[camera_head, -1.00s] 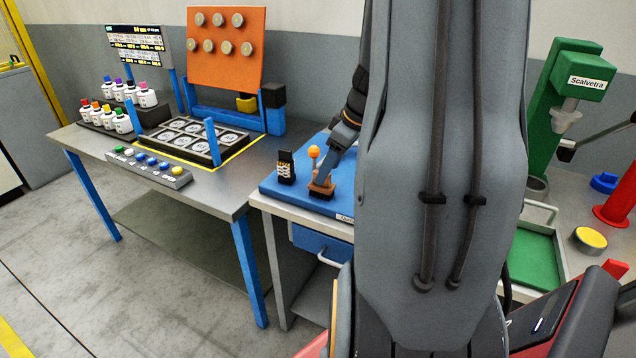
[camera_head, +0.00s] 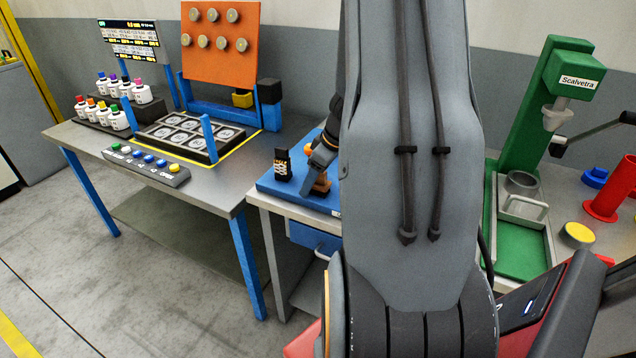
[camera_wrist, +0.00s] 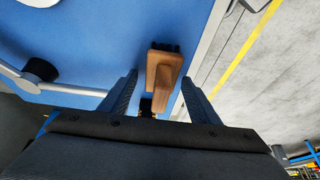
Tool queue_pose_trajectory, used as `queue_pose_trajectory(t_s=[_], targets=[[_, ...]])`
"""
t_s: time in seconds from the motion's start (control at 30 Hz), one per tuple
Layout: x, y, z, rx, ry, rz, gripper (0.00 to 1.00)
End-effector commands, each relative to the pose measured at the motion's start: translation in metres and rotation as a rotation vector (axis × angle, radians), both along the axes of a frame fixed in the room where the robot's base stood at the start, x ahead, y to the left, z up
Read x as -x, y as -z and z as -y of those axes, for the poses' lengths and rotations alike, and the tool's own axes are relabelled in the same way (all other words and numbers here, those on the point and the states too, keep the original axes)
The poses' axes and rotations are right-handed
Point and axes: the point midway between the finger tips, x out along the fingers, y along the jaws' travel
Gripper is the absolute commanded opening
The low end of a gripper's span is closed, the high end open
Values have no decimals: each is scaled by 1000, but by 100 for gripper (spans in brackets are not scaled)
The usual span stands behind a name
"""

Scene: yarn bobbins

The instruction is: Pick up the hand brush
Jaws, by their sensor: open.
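The hand brush has a wooden body and dark bristles. In the wrist view the brush (camera_wrist: 163,72) stands on the blue tabletop, ahead of and partly between my two fingers. My gripper (camera_wrist: 160,88) is open, with one finger on each side of the brush's near end and a gap on both sides. In the head view the brown brush (camera_head: 321,184) shows small on the blue top, just below my gripper (camera_head: 318,165). My arm hides part of this table.
A black item with a patterned front (camera_head: 282,166) stands left of the brush, and an orange ball (camera_head: 308,148) shows behind my gripper. The grey bench (camera_head: 215,188) with bottles and a tray is further left. A green press (camera_head: 535,110) stands at right.

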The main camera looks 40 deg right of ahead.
Motion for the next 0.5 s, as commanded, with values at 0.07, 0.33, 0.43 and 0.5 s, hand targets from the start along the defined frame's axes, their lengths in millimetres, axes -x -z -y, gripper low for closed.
queue_pose_trajectory(t_s=[0.07,0.33,0.43,0.5], targets=[[-1,1,0,0,0,0,56],[-1,1,0,0,-1,0,39],[-1,1,0,0,-1,0,22],[-1,1,-1,0,-1,0,11]])
